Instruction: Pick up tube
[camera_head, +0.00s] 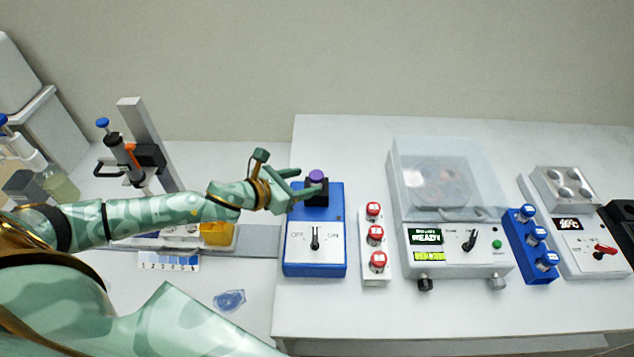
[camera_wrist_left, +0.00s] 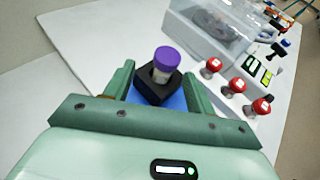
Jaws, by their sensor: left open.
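A tube with a purple cap (camera_head: 316,175) stands in the black holder (camera_head: 317,197) on top of a blue device (camera_head: 315,262) with an OFF/ON switch. In the left wrist view the purple-capped tube (camera_wrist_left: 166,61) stands upright in its black holder, between and beyond my fingers. My left gripper (camera_head: 303,188) is open at the holder, its fingers apart on either side (camera_wrist_left: 157,82). I cannot tell whether a finger touches the tube. The tube's lower part is hidden in the holder. My right gripper is not in view.
A white rack of red-capped tubes (camera_head: 364,270) stands just right of the blue device. Further right are a clear-lidded centrifuge (camera_head: 408,262), a blue rack (camera_head: 517,240) and a heating block (camera_head: 590,262). A syringe stand (camera_head: 148,130) is at left. The table front is clear.

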